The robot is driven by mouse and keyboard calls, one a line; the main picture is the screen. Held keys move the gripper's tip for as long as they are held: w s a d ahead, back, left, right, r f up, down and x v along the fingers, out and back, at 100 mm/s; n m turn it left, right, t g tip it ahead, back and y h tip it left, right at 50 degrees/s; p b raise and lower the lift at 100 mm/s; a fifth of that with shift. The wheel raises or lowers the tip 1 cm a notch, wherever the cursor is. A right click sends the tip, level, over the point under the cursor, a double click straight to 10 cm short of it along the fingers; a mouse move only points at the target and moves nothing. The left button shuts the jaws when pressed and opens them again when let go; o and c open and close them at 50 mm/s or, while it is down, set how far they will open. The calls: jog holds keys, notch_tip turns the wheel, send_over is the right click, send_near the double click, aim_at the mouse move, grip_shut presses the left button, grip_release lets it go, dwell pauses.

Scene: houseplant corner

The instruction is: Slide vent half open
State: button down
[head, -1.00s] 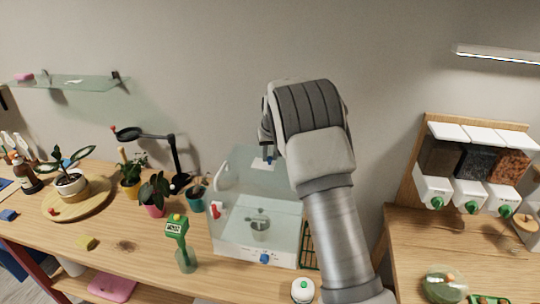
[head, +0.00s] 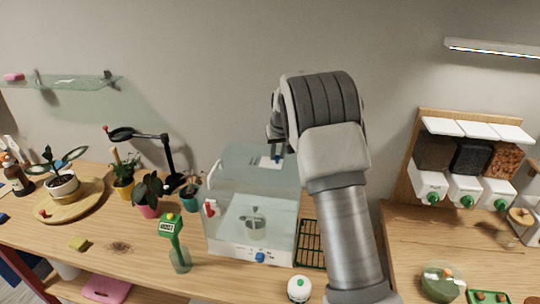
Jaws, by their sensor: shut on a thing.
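The clear propagator box (head: 232,232) stands on the bench, its lid shut. The vent is a small white plate (head: 265,163) with a blue tab (head: 278,156) on top of the lid, toward the back right. My gripper (head: 276,150) comes down from above onto the vent and is shut on the blue tab. My wrist and forearm hide the right part of the lid, so how far the vent gap is open cannot be told.
A green meter (head: 171,228) stands in front left of the box. Small potted plants (head: 149,193) and a black lamp (head: 168,160) are to the left. A green wire rack (head: 310,243) lies to the right, with a white round timer (head: 299,288) in front.

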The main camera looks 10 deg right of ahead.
jog(key=shift+w+a, duration=0.15)
jog(key=shift+a, duration=0.25)
jog(key=c, duration=1.1)
grip_release()
jog(key=shift+a, duration=0.1)
jog(key=o, duration=0.4)
jog(key=shift+r, duration=0.1)
jog(key=b+v, duration=0.2)
jog(key=v, duration=1.5)
jog(key=shift+r, duration=0.1)
